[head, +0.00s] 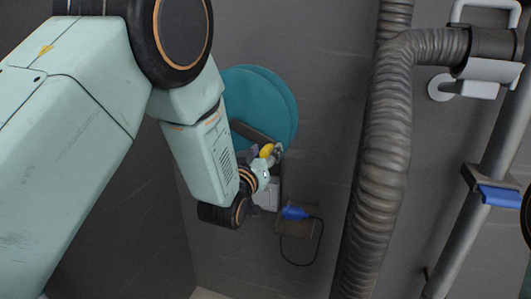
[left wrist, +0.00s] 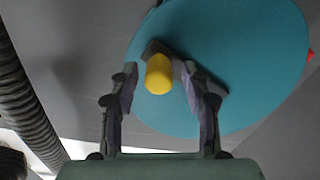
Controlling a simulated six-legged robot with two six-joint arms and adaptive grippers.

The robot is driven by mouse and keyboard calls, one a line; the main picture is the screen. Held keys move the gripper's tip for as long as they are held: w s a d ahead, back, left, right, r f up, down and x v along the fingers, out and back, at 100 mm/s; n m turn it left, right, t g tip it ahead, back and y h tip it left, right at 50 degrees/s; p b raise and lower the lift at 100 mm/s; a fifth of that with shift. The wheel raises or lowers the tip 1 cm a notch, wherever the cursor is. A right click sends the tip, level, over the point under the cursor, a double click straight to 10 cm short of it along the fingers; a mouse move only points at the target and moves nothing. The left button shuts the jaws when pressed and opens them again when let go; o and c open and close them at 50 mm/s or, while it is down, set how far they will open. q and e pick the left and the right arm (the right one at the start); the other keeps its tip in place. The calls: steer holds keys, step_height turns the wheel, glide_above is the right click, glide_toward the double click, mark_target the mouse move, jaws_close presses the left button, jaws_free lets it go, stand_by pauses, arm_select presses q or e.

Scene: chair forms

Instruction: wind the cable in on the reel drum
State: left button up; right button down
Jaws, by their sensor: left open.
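The teal reel drum (head: 270,90) is mounted at the wall in the head view, partly hidden behind my left arm. It also fills the upper part of the left wrist view (left wrist: 245,65). A yellow crank knob (head: 267,150) sticks out from a dark crank arm on the drum. In the left wrist view the knob (left wrist: 159,75) lies between the fingers of my left gripper (left wrist: 162,95), with gaps on both sides. My left gripper (head: 273,153) is open around the knob. A dark cable (head: 318,240) hangs in a loop below, by a blue plug (head: 294,212). My right gripper is not seen.
A thick ribbed grey hose (head: 380,160) hangs right of the reel. A grey pipe (head: 470,215) with a blue clamp lever (head: 499,196) stands at the far right. A small red part (left wrist: 310,56) shows at the drum's edge in the left wrist view.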

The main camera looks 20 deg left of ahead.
arm_select(q)
steer(key=shift+w+d+f, duration=0.1)
steer(key=shift+w, duration=0.45)
steer(key=shift+s, duration=0.1)
steer(key=shift+c, duration=0.2)
steer(key=shift+c, duration=0.9)
jaws_close()
